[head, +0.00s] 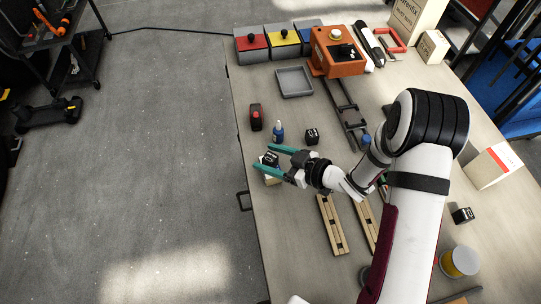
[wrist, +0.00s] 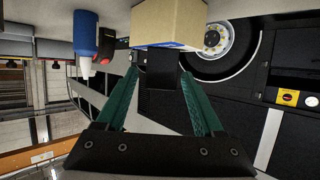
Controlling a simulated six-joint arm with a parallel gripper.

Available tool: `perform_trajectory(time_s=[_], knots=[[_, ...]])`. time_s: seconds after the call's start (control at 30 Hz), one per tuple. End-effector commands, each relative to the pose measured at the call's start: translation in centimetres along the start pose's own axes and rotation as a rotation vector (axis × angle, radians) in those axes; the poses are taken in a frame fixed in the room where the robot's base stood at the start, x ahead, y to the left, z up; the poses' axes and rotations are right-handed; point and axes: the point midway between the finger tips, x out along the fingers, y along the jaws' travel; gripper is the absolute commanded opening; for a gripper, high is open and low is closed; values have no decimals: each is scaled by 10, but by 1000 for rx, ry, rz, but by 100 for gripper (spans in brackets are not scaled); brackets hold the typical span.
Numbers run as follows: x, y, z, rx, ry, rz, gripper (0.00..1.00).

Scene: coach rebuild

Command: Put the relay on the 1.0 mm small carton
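A small black block, which looks like the relay (head: 271,159), sits on a small pale carton (head: 271,179) near the table's left edge. My gripper (head: 262,157) has its two teal fingers on either side of the relay. In the wrist view, which looks upside down, the black relay (wrist: 160,70) meets the tan carton (wrist: 168,20). The fingers of my gripper (wrist: 159,76) are spread, with gaps showing beside the relay. I cannot read a 1.0 mm label on the carton.
A blue bottle (head: 278,132), a red-and-black item (head: 256,117) and another black block (head: 312,136) stand close by. A grey tray (head: 294,82) lies farther back, wooden rails (head: 331,224) nearer. A third black block (head: 462,215) is at right. Floor lies beyond the left edge.

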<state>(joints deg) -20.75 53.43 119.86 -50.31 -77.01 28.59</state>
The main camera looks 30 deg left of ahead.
Motion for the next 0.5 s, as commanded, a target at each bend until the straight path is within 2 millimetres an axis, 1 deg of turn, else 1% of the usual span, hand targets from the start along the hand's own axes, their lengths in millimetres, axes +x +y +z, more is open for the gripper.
perform_trajectory(time_s=[0.17,0.27,0.37,0.5], knots=[[0,0,0,0,0,0,69],[-5,1,-4,1,0,2,69],[-24,2,-3,2,1,6,69],[-61,2,-3,1,1,7,69]])
